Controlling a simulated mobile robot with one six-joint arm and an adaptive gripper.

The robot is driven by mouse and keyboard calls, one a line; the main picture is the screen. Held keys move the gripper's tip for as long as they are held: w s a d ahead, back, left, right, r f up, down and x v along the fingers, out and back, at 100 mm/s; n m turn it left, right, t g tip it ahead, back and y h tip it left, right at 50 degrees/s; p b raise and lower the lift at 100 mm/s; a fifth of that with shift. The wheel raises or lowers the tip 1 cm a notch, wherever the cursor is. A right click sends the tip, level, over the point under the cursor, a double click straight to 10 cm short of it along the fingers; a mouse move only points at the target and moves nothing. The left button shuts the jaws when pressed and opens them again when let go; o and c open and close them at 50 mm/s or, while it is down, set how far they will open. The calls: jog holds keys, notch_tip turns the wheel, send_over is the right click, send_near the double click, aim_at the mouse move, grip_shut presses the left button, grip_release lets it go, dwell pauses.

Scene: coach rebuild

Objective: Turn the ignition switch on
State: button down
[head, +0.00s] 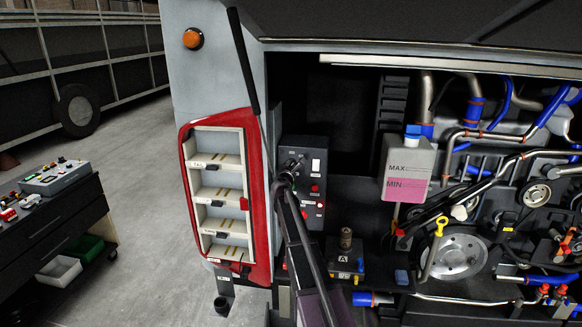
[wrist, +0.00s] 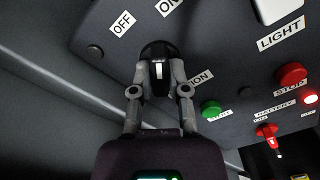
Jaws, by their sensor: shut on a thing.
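The ignition switch (wrist: 157,62) is a black knob with a white line, on a dark tilted panel. My gripper (wrist: 158,88) is shut on it, one finger on each side. The OFF label (wrist: 122,23) is above and left of the knob; the ON label (wrist: 168,5), partly cut off, is above it. The white line runs nearly upright in the wrist view, closer to the direction of ON than OFF. The fingers partly cover the label below the knob. In the head view my gripper (head: 286,181) is at the control panel (head: 308,150), largely hiding the knob.
Right of the knob are a green button (wrist: 210,109), red STOP button (wrist: 291,75), red battery switch (wrist: 267,135) and lit red lamp (wrist: 311,98). The engine bay with a coolant tank (head: 408,165) is right.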

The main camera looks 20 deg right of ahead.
jog(key=shift+w+m, duration=0.1)
jog(key=shift+m, duration=2)
jog(key=shift+c, duration=2.2)
grip_release()
jog(key=v, duration=0.9)
jog(key=v, duration=1.2)
